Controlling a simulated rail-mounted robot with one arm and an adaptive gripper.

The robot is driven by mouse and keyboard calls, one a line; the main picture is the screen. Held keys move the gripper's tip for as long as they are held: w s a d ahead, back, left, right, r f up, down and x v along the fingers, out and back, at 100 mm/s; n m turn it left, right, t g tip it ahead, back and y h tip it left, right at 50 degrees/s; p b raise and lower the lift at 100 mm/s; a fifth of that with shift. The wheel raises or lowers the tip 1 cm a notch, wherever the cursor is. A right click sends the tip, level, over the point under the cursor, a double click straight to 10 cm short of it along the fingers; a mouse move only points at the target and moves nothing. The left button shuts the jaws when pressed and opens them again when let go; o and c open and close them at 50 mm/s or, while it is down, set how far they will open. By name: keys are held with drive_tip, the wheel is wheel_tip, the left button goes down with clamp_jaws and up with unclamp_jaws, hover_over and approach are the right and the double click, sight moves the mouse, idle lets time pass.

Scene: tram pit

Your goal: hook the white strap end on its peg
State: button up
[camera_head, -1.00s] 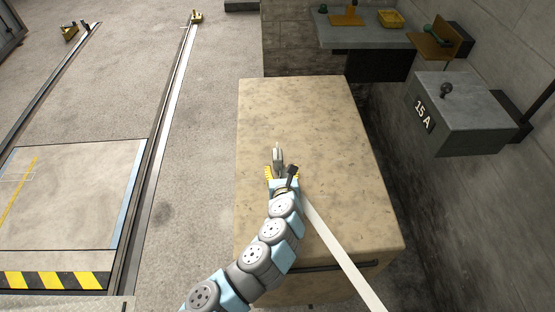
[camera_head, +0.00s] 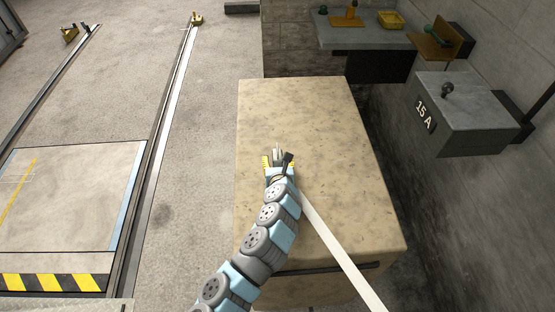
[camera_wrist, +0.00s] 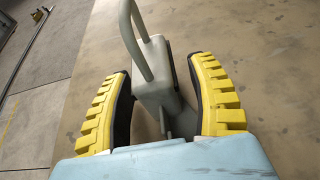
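The white strap (camera_head: 335,241) runs from beside my gripper, over the near edge of the tan-topped block (camera_head: 340,150), and out of the bottom of the head view. A pale grey fitting (camera_wrist: 155,75) with a raised loop stands between my fingers; its loop end also shows in the head view (camera_head: 278,150). My gripper (camera_wrist: 160,85) has its yellow-ribbed fingers apart, one on each side of the fitting. A narrow gap seems to show on the right side; the left contact is unclear. The join between strap and fitting is hidden by my arm. I cannot make out the peg.
A dark bar (camera_head: 325,267) runs along the block's near side. A grey box marked 15 A (camera_head: 480,110) with a knob is on the right wall. A grey shelf (camera_head: 360,38) with a yellow tray (camera_head: 390,19) stands behind. The far block top is clear.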

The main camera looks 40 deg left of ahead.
sight(278, 158)
clamp_jaws()
drive_tip(key=shift+r, duration=0.35)
wheel_tip(278, 158, up, 3)
drive_tip(key=shift+f+p, duration=0.2)
drive_tip(key=shift+p, duration=0.3)
drive_tip(key=s+d+r+p, duration=0.5)
drive_tip(key=s+d+r, duration=0.3)
drive_tip(key=s, duration=0.3)
drive_tip(key=shift+s+r, duration=0.2)
drive_tip(key=shift+r, duration=0.65)
drive_tip(key=shift+d, duration=0.1)
